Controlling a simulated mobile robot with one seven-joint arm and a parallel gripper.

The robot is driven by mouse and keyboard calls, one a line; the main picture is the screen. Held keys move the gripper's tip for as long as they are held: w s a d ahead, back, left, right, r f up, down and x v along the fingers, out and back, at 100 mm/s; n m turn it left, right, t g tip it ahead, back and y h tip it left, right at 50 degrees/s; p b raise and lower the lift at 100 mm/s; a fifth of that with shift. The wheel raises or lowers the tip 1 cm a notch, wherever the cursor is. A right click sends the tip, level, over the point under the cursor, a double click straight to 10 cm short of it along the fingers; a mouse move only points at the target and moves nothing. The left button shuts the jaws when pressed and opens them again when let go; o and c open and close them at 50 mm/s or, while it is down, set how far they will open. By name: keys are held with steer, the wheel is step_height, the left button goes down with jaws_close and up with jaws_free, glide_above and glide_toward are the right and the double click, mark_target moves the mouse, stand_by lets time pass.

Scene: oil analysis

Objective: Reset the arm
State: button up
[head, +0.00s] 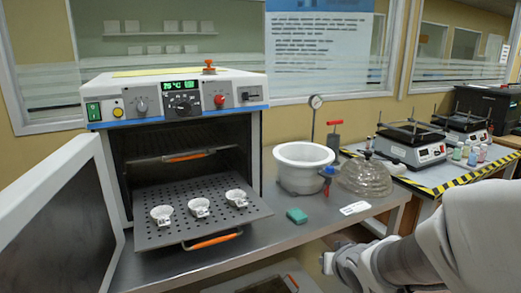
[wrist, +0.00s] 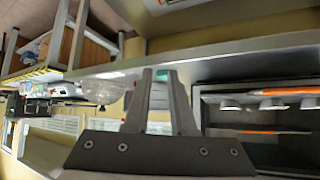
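My arm (head: 455,240) reaches in from the lower right in the head view, beside the bench's front edge. No object is visibly held. The green block (head: 297,215) lies on the bench and also shows beyond the fingers in the wrist view (wrist: 161,76).
An oven (head: 180,100) stands at left with its door (head: 60,220) open. Its perforated shelf (head: 185,235) is pulled out and holds three small white cups. A white pot (head: 302,165) and a glass lid (head: 365,178) stand on the bench (head: 265,240).

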steer(key=s+r+g, duration=0.1)
steer(key=s+r, duration=0.2)
steer(key=s, duration=0.3)
steer(key=s+a+r+g, duration=0.1)
steer(key=s+r, duration=0.2)
steer(key=s, duration=0.3)
steer(key=s+r+g, duration=0.2)
steer(key=s+r, duration=0.1)
steer(key=s, duration=0.3)
step_height(320, 180, up, 14)
steer(key=s+p, duration=0.1)
steer(key=p, duration=1.3)
steer(key=shift+s+a+r+n, duration=0.15)
steer(key=shift+a+n, duration=0.15)
